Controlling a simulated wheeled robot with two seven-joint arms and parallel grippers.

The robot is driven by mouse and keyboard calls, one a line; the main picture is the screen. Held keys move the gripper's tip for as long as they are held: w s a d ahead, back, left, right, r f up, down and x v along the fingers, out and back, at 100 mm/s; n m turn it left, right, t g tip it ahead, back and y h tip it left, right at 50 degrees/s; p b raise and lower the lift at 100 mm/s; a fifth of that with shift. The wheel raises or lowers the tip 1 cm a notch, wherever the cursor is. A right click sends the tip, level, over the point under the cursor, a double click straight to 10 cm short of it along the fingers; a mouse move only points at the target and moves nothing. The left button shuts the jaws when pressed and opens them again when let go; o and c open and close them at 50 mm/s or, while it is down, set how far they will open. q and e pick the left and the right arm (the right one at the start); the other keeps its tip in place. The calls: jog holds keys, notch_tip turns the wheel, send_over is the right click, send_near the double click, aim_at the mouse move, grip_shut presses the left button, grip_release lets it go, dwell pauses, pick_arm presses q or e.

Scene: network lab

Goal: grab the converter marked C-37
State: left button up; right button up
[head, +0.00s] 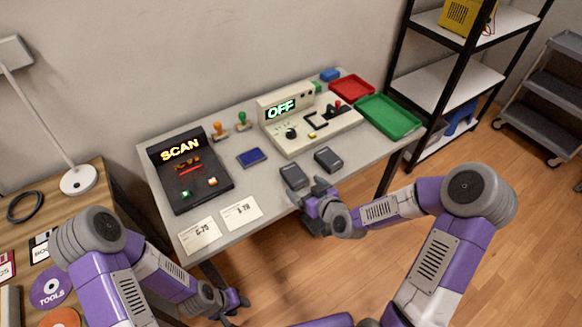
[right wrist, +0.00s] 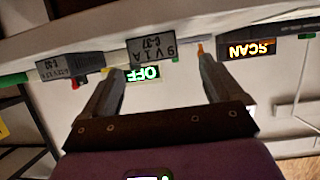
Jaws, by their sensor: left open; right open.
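Two dark grey converters lie on the grey table's front part. The left one (head: 293,177) shows in the right wrist view (right wrist: 152,50) with an upside-down label that reads 9V 1A, C-37. The other converter (head: 328,159) is to its right; in the right wrist view it is at the left (right wrist: 62,67), its label too small to read surely. My right gripper (head: 318,190) is open and empty at the table's front edge, close to the C-37 converter, which shows between its fingers (right wrist: 161,66) but beyond them. My left gripper (head: 236,302) is open, low in front of the table.
A black SCAN panel (head: 190,171), two cards (head: 241,212), a blue pad (head: 251,157) and two stamps (head: 219,132) occupy the table's left part. A beige OFF device (head: 309,121) stands behind the converters. Green (head: 389,116) and red (head: 351,88) trays are at right.

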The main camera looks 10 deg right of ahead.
aim_at(296, 177)
jog(key=x, duration=0.2)
jog(key=shift+w+d+r, duration=0.1)
jog(key=shift+w, duration=0.3)
jog(key=shift+w+a+f+b, duration=0.2)
jog(key=shift+w+a+b, duration=0.05)
jog(key=shift+w+b, duration=0.25)
jog(key=b+x, duration=0.1)
jog(key=x, duration=0.3)
jog(key=shift+w+d, duration=0.1)
jog(key=shift+w, duration=0.15)
pick_arm(q)
jog(key=shift+w+f, duration=0.2)
jog(key=shift+f, duration=0.3)
jog(key=shift+w+f, duration=0.15)
jog(key=shift+f, duration=0.35)
pick_arm(e)
jog(key=shift+c, duration=0.2)
jog(key=c, duration=1.2)
